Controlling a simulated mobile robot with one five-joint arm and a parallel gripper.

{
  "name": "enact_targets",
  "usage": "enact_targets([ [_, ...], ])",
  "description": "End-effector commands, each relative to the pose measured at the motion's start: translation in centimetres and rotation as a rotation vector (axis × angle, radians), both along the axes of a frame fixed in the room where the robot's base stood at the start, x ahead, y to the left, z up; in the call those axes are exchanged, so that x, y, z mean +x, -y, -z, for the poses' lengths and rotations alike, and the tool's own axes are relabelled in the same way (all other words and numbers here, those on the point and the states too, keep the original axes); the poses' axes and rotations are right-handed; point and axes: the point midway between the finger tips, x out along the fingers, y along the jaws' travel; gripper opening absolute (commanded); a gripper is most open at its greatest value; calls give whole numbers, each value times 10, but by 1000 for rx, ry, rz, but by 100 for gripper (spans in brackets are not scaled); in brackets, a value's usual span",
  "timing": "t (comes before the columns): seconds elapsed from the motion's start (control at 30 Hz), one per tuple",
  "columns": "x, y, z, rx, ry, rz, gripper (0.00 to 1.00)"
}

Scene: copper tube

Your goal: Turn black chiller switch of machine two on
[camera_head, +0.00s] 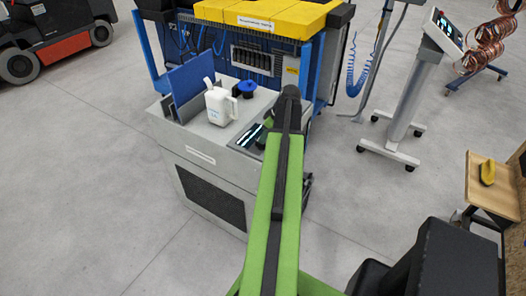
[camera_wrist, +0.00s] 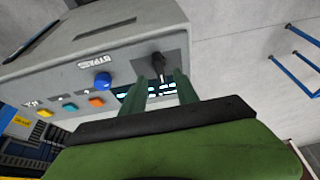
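In the wrist view, the black switch (camera_wrist: 157,66) sits on the face of a grey control box (camera_wrist: 100,60), at its right end. My gripper (camera_wrist: 158,80) has two dark green fingers, spread apart, just below the switch in the picture. The switch's lower end shows between the fingertips; I cannot tell whether they touch it. A lit display (camera_wrist: 150,91) shows partly behind the fingers.
A blue knob (camera_wrist: 103,81) and orange, teal and yellow buttons sit left of the switch. A white jug (camera_head: 220,104) and a blue-capped item (camera_head: 247,88) stand on the machine. A wheeled stand (camera_head: 405,95) is at right. The floor in front is clear.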

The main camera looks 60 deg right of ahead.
Motion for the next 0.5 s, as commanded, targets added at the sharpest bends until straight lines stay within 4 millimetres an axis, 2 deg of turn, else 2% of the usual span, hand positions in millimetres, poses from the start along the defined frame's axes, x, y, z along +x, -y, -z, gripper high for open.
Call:
enact_targets([
  [0.03, 5, 1, 22, -1, 0, -2, 36],
  [0.2, 16, 1, 45, -1, 0, -1, 36],
  [0.5, 19, 1, 45, -1, 0, 1, 36],
])
